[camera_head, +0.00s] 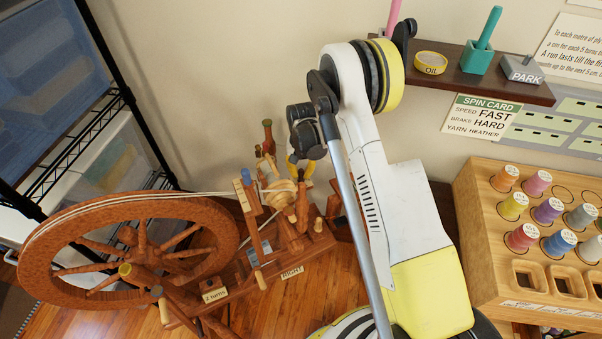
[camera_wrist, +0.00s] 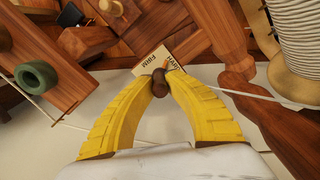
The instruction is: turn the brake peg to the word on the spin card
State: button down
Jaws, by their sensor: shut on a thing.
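The spin card (camera_head: 482,118) on the wall reads speed FAST, brake HARD, yarn HEATHER. The wooden spinning wheel (camera_head: 125,245) stands on the left. My gripper (camera_wrist: 160,78) has its two yellow fingers shut on the dark brown knob of the brake peg (camera_wrist: 159,88). Behind the peg is a cream dial label (camera_wrist: 152,64) with upside-down words; one looks like FIRM and another, partly covered, looks like HARD. A dark orange pointer mark lies near the second word. In the head view my arm partly hides the wheel's head, and the peg cannot be made out.
A spool of pale yarn (camera_wrist: 300,40) and wooden posts crowd the gripper. A wall shelf (camera_head: 480,75) holds a yellow OIL tin (camera_head: 431,63), a teal holder (camera_head: 478,57) and a grey PARK block (camera_head: 520,69). A wooden thread rack (camera_head: 490,230) stands at right.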

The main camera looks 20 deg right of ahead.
aim_at(301, 170)
jog(key=c, duration=1.3)
grip_release()
jog(key=shift+c, duration=0.2)
notch_tip(301, 170, up, 12)
